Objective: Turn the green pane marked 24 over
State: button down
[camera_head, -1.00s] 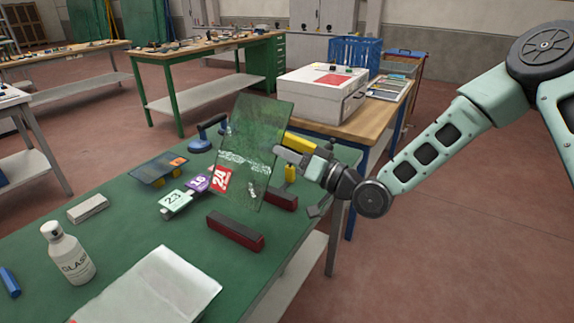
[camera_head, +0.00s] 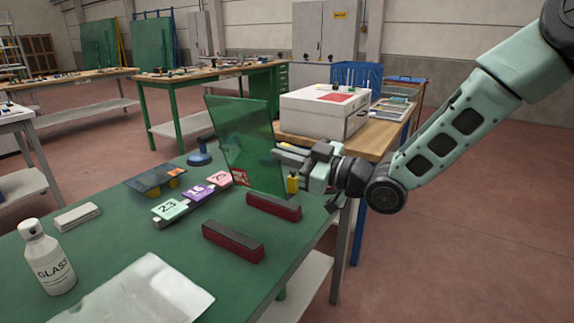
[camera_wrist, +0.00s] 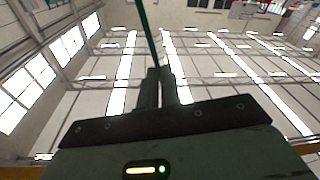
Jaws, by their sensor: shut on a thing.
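The green pane marked 24 (camera_head: 243,140) is a translucent glass sheet, held upright and slightly tilted above the green table. Its red label (camera_head: 241,177) shows at the lower left of the pane, partly hard to read. My gripper (camera_head: 283,156) is shut on the pane's right edge. In the wrist view the pane (camera_wrist: 146,32) shows nearly edge-on as a thin green strip between the fingertips (camera_wrist: 160,72). The pane's lower edge appears above the table, near the back red-sided block.
Two red-sided blocks (camera_head: 233,242) lie on the green table (camera_head: 130,225). Tags marked 23 (camera_head: 170,209), 16 (camera_head: 199,191) and 25 (camera_head: 220,179) stand left of them.

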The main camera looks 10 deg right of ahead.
jog(key=f+n+b, duration=0.5)
jog(key=f+b, duration=0.1)
jog(key=b, duration=0.4)
jog(key=f+n+g+b, duration=0.1)
jog(key=f+n+b, duration=0.4)
jog(key=b, duration=0.6)
jog(key=s+f+n+h+b, duration=0.1)
jog(key=f+n+b, duration=0.4)
jog(key=b, duration=0.5)
jog(key=shift+a+f+g+b, duration=0.15)
jog(key=shift+a+f, duration=0.05)
jog(key=shift+f, duration=0.3)
jog(key=shift+a+f+g+b, duration=0.15)
jog(key=shift+f, duration=0.35)
jog(key=shift+f+b, duration=0.4)
jog(key=shift+f, duration=0.1)
dwell(0.7)
jog(key=c, duration=1.5)
grip_release()
jog(key=shift+s+d, duration=0.15)
jog(key=shift+d, duration=0.15)
jog(key=p+v, duration=0.4)
jog(key=v, duration=1.2)
jog(key=shift+s+d+r, duration=0.15)
jog(key=shift+s+d, duration=0.1)
jog(key=shift+d, duration=0.05)
